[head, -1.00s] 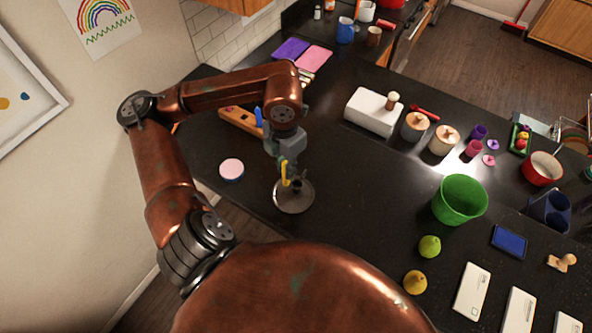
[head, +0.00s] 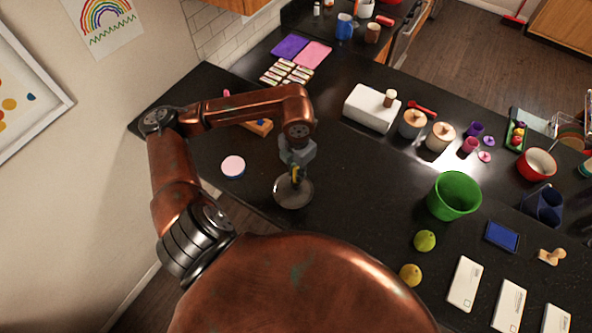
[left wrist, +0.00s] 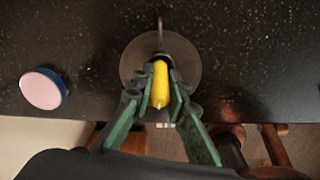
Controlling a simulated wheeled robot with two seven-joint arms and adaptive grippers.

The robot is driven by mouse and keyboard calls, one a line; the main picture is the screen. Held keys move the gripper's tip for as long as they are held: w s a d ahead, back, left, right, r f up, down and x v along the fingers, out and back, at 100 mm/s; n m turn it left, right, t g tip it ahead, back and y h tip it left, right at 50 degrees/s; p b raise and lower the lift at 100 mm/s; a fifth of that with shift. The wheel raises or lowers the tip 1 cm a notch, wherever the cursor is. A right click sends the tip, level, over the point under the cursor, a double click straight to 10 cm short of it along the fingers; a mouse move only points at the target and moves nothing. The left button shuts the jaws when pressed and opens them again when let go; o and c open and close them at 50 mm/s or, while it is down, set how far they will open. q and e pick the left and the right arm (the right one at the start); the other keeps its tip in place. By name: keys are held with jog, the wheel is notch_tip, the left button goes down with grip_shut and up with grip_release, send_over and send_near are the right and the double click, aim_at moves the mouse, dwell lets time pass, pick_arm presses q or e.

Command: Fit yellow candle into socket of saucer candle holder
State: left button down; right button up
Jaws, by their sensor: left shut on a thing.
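My left gripper (head: 296,170) is shut on the yellow candle (head: 294,177), which also shows between the fingers in the left wrist view (left wrist: 160,86). The round metal saucer candle holder (head: 292,196) stands on the dark counter directly below. In the left wrist view the saucer (left wrist: 134,64) lies behind the candle, with its thin handle pointing to the top. The candle's far end lines up with the middle of the saucer, where the socket is. The fingers and candle cover most of the socket, so I cannot tell whether the candle's end is inside it. My right gripper is not in view.
A round pink-topped, blue-sided tin (head: 233,167) stands left of the saucer, near the counter edge. The counter just right of the saucer is clear.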

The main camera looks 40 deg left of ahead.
pick_arm(q)
jog(key=shift+f, duration=0.15)
jog(key=c, duration=1.9)
grip_release()
jog(key=shift+r, duration=0.3)
notch_tip(320, 180, up, 10)
jog(key=b, duration=0.3)
jog(key=shift+r, duration=0.9)
